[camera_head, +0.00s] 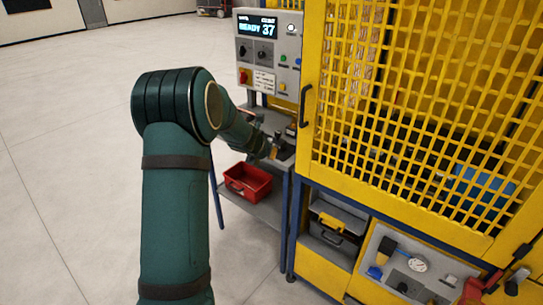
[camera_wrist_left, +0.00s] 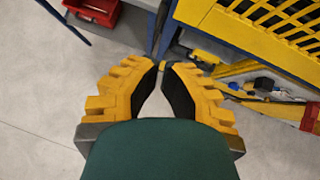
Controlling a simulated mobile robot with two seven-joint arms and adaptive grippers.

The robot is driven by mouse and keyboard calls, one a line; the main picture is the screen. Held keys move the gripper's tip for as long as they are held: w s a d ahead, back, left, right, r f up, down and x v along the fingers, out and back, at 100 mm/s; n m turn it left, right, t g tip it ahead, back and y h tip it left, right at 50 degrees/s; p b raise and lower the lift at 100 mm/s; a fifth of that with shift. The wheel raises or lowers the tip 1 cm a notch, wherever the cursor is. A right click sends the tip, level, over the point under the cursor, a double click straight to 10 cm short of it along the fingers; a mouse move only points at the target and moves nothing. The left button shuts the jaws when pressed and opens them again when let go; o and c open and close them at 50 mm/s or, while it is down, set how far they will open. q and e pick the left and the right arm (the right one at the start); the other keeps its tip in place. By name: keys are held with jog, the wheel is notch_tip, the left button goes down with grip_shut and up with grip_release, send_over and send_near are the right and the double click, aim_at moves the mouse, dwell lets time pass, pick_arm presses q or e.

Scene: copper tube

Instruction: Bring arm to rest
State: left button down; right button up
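My left arm (camera_head: 175,200) rises from the lower left of the head view, bends at the elbow and reaches forward beside the control panel. My left gripper (camera_head: 276,152) is small there, by the shelf unit near the cage. In the left wrist view the gripper (camera_wrist_left: 161,66) has yellow stepped fingers with black pads. My right arm and gripper do not show. No copper tube can be made out.
A yellow mesh cage (camera_head: 420,110) fills the right side. A control panel (camera_head: 268,52) reading "READY 37" stands beside it. A red bin (camera_head: 248,182) sits on the low shelf. Tools and a gauge (camera_head: 417,264) lie at lower right. The floor at left is clear.

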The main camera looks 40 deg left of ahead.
pick_arm(q)
jog(key=shift+s+a+r, duration=0.1)
jog(key=shift+s+r, duration=0.7)
jog(key=shift+s, duration=0.05)
jog(key=s+d+f+n+g+h+b, duration=0.1)
jog(key=s+d+f+n+h+b, duration=0.1)
jog(key=d+f+n, duration=0.7)
jog(key=s+d+f+n+g+h+b, duration=0.1)
jog(key=s+d+f+n+h+b, duration=0.15)
jog(key=d+f+n, duration=0.65)
jog(key=s+d+f+n+g+b, duration=0.2)
jog(key=s+d+f+n, duration=0.6)
jog(key=s+d, duration=0.1)
jog(key=s+d+f+n+g+h+b, duration=0.1)
jog(key=s+d+f+n+g+b, duration=0.1)
jog(key=s+d+f+n, duration=0.7)
jog(key=d+b, duration=0.1)
jog(key=d, duration=0.2)
jog(key=shift+s+d+f+g, duration=0.15)
jog(key=shift+s+d+g, duration=0.15)
jog(key=shift+s+g, duration=0.1)
jog(key=shift+w+h, duration=0.1)
jog(key=shift+h, duration=0.25)
